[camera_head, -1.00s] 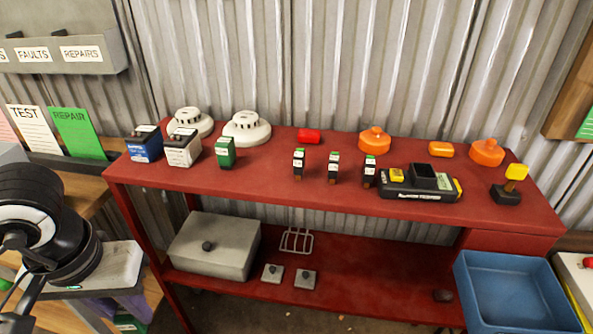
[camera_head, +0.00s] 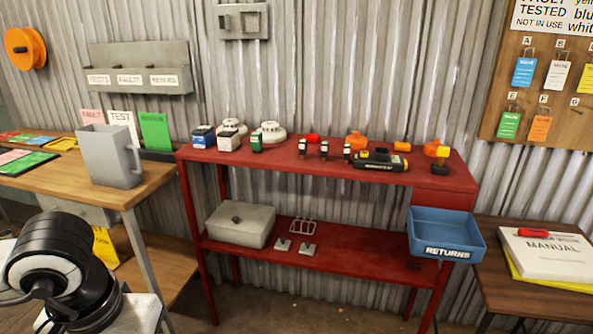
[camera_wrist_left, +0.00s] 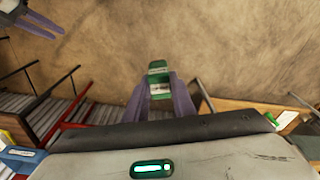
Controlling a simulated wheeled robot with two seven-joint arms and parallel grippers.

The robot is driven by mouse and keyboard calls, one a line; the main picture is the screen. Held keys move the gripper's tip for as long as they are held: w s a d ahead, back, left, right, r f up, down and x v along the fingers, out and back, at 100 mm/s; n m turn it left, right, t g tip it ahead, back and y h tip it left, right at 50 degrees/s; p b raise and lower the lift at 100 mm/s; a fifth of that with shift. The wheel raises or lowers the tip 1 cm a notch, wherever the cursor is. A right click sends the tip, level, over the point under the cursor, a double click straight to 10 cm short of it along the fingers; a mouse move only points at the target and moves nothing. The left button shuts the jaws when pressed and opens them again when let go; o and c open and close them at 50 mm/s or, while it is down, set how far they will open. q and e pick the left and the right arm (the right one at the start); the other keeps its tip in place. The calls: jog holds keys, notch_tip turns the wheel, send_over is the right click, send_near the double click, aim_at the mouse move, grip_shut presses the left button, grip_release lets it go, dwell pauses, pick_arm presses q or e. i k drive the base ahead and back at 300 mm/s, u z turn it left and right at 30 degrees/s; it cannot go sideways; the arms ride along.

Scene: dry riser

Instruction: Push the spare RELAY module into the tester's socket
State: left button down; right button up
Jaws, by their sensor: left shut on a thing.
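A green module with a white label (camera_wrist_left: 160,80) is held between the two purple-grey fingers of my left gripper (camera_wrist_left: 161,92) in the left wrist view; its lettering is too small to read. It hangs above a bare brown floor, clear of any surface. Part of another gripper (camera_wrist_left: 38,20) shows at the wrist view's upper left, cut off by the edge.
Several small modules (camera_head: 324,150) stand left of the tester, with a green block (camera_head: 257,144), detectors (camera_head: 270,131) and orange items (camera_head: 356,141). A blue RETURNS bin (camera_head: 447,222) hangs at the right end. A grey jug (camera_head: 110,156) stands on the wooden table at left.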

aim_at(381, 161)
jog(key=z, duration=0.55)
jog(key=i, duration=0.65)
jog(key=z, duration=0.35)
